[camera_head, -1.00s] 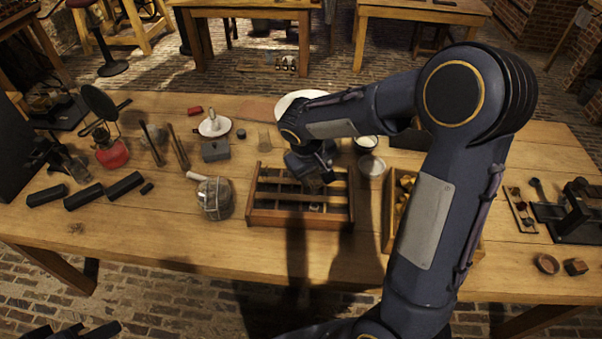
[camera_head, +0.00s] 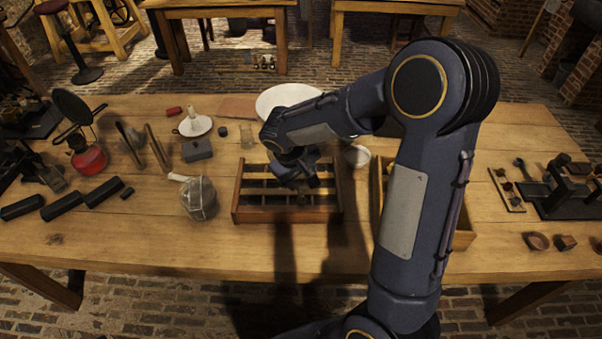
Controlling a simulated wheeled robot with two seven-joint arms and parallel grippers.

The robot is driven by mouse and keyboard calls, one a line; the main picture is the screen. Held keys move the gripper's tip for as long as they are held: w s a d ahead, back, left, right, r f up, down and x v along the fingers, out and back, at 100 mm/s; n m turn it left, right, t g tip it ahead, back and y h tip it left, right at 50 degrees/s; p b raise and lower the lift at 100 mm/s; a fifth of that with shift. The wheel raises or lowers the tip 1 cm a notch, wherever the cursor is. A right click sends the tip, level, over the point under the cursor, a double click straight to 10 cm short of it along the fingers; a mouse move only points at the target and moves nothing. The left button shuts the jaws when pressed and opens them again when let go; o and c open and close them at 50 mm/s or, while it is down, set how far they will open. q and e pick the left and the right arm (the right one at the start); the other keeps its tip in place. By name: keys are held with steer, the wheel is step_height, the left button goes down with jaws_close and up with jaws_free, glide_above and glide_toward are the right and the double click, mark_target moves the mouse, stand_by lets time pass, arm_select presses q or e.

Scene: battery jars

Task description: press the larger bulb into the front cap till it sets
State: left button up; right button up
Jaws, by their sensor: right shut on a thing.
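My right gripper (camera_head: 306,182) points down over the right half of a slatted wooden rack (camera_head: 262,216). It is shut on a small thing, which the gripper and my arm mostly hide. A small pale spot (camera_head: 302,200) shows in the rack just below the fingers; I cannot tell whether it is a cap or part of what I hold. I cannot make out the larger bulb or the front cap for certain. My left gripper is not in view.
A wire-wrapped glass jar (camera_head: 200,199) stands left of the rack. An open wooden box (camera_head: 462,240) is partly behind my right arm. A white plate (camera_head: 284,97) lies behind the rack, and a small white dish (camera_head: 357,156) to its right. The table's front strip is clear.

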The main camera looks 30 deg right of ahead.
steer(key=shift+f+b, duration=0.35)
steer(key=shift+b, duration=0.3)
stand_by(0.6)
steer(key=shift+b, duration=0.3)
stand_by(0.6)
steer(key=shift+f+b, duration=1.15)
steer(key=shift+b, duration=0.45)
stand_by(4.2)
